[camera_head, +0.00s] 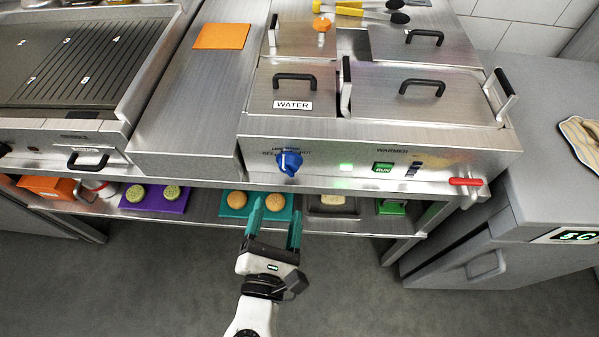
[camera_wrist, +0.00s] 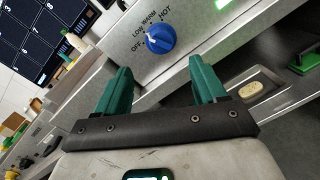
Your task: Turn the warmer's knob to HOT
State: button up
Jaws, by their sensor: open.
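The warmer (camera_head: 440,150) is a steel counter unit with lidded wells. Its blue knob (camera_head: 289,162) sits at the left of the front panel. In the wrist view the knob (camera_wrist: 160,39) has OFF, LOW, WARM and HOT printed around it. A pale mark on the knob's left side faces roughly toward OFF; the exact setting is hard to tell. My gripper (camera_head: 276,208) is open and empty, below and in front of the knob, apart from it. In the wrist view the teal fingers of my gripper (camera_wrist: 159,67) stand apart, with the knob showing beyond the gap between them.
The panel also carries a lit green switch (camera_head: 383,167) and a red handle (camera_head: 466,182). A shelf below holds a teal tray (camera_head: 228,212) with buns, a purple tray (camera_head: 154,208) and a metal pan (camera_head: 318,211). A griddle (camera_head: 60,115) stands at the left. Floor in front is clear.

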aim_at(288, 173)
jog(key=w, duration=0.3)
jog(key=w+d, duration=0.1)
jog(key=w, duration=0.5)
jog(key=shift+w+d, duration=0.2)
jog(key=shift+w, duration=0.15)
jog(key=shift+c, duration=0.3)
jog(key=c, duration=1)
